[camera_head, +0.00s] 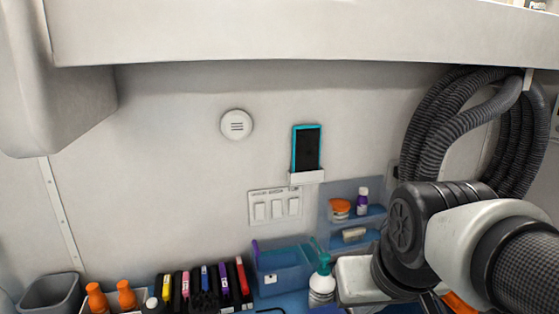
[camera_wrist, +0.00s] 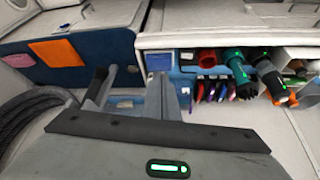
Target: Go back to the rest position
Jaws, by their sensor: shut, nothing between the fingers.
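My gripper (camera_wrist: 134,82) shows in the wrist view, its fingers reaching forward past the dark front edge of its body. It is shut with nothing held. In the head view my arm comes in from the right and bends down at the lower right; the fingers cannot be made out there. Behind the fingers in the wrist view are a blue panel (camera_wrist: 38,75) with an orange patch (camera_wrist: 56,52) and a pink patch, and a white counter edge.
Coiled grey hose (camera_head: 425,130) hangs close behind my arm. A phone (camera_head: 306,148) sits in a wall holder above switches (camera_head: 275,206). A blue bin (camera_head: 283,268), a pump bottle (camera_head: 322,283) and a white tray (camera_head: 358,277) crowd the bottom. An overhead cabinet (camera_head: 300,35) spans the top.

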